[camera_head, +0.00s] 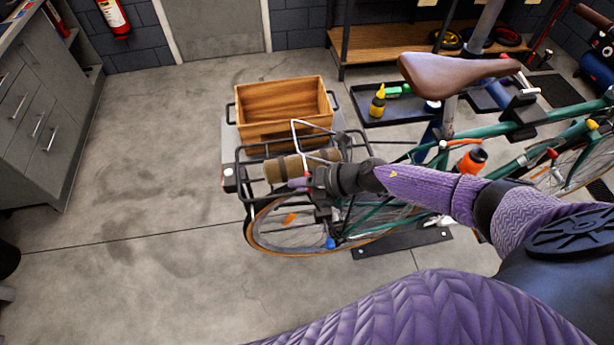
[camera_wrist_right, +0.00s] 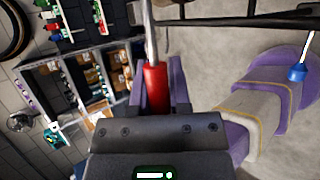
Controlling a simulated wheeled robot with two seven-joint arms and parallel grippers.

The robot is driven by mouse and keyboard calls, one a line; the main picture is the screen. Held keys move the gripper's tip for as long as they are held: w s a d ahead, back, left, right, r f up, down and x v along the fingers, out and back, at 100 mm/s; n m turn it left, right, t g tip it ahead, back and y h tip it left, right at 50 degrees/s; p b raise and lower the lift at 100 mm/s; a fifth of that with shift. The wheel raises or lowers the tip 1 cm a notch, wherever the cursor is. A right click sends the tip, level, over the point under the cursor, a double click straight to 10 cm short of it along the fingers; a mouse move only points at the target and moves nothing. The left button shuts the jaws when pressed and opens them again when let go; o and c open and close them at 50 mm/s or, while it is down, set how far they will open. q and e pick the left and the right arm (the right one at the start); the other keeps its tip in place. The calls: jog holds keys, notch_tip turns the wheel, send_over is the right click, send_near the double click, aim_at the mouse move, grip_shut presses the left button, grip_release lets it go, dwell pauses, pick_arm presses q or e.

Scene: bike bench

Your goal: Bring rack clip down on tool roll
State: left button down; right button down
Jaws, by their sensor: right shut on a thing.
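The tool roll (camera_head: 280,168), an olive-tan bundle with darker straps, lies across the rear rack of the green bike. The rack clip (camera_head: 300,137) is a bent pale wire at the right part of the roll; some of it rises above the roll. My right gripper (camera_head: 309,180) is at the near right end of the roll. In the right wrist view the gripper (camera_wrist_right: 160,78) is shut on the clip's red grip (camera_wrist_right: 155,88), with the metal rod beyond it. The gripper hides part of the roll's right end. I cannot tell whether the clip touches the roll. My left gripper is out of view.
A wooden crate (camera_head: 252,133) stands just behind the rack (camera_head: 240,178). The rear wheel (camera_head: 256,240) is below, and the brown saddle (camera_head: 445,72) is to the right. A black tray (camera_head: 380,118) with bottles lies behind. Floor at the left is clear.

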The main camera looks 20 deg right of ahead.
jog(key=shift+f, duration=0.8)
jog(key=shift+s, duration=0.1)
jog(key=c, duration=0.9)
grip_release()
jog(key=shift+c, duration=0.2)
jog(key=o, duration=0.4)
jog(key=shift+s+d, duration=0.1)
jog(key=shift+d, duration=0.5)
jog(key=shift+c, duration=0.2)
jog(key=v, duration=0.9)
jog(key=shift+s+r+p, duration=0.15)
jog(key=shift+r+p, duration=0.25)
